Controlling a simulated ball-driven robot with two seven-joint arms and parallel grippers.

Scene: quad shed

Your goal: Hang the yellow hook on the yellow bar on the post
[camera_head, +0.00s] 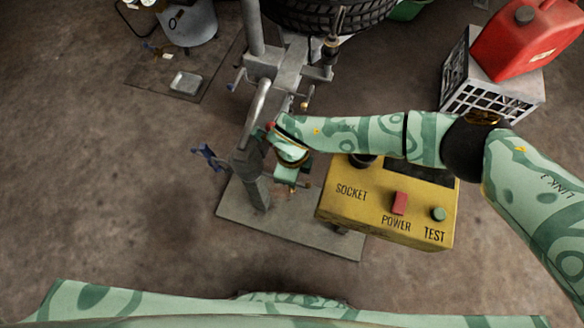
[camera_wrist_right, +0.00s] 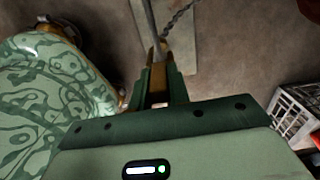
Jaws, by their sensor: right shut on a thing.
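My right gripper (camera_head: 291,178) is beside the grey post (camera_head: 256,188), at its right, and points down over the base plate (camera_head: 237,212). In the right wrist view the gripper (camera_wrist_right: 158,68) is shut on a yellow-brown piece (camera_wrist_right: 157,53), which looks like the yellow hook; its shape is mostly hidden between the fingers. A thin grey rod (camera_wrist_right: 148,22) runs up from there in the picture; I cannot tell whether it touches the piece. I cannot make out the yellow bar on the post clearly. My left gripper is not in view.
A yellow box (camera_head: 380,212) marked SOCKET, POWER and TEST stands close right of the gripper. A blue-handled part (camera_head: 207,155) juts left from the post. Metal stand parts (camera_head: 285,65) and a tyre (camera_head: 325,12) lie behind. A crate (camera_head: 480,90) carries a red can (camera_head: 525,40).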

